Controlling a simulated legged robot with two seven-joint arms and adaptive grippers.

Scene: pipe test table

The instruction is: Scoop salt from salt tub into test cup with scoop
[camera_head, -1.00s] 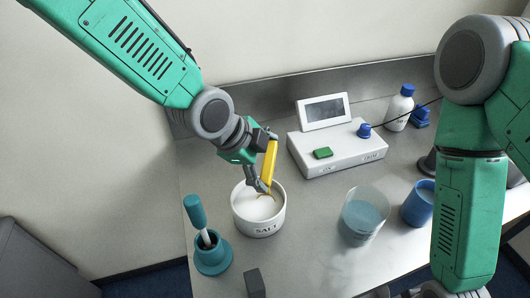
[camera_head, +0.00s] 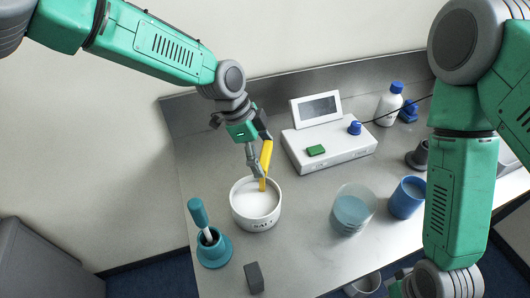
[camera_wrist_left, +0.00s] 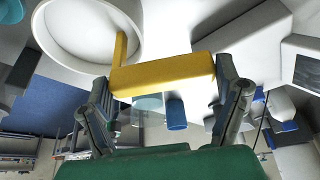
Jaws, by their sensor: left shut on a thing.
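My left gripper (camera_head: 258,158) is shut on the yellow scoop (camera_head: 266,157), above the white salt tub (camera_head: 257,222). In the left wrist view the scoop's handle (camera_wrist_left: 165,75) lies across between both fingers, and its shaft reaches over the tub (camera_wrist_left: 42,36). The scoop's lower end is at the white salt (camera_head: 252,198); I cannot tell whether it touches or carries salt. A clear cup (camera_head: 352,211) with bluish contents stands right of the tub; I cannot tell whether it is the test cup. My right gripper (camera_head: 397,286) is partly cut off at the bottom edge.
A white meter (camera_head: 325,148) with a screen stands behind. A blue cup (camera_head: 407,198) and a white bottle (camera_head: 389,104) are to the right. A teal holder (camera_head: 214,249) with a handled tool and a grey block (camera_head: 254,277) are near the front.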

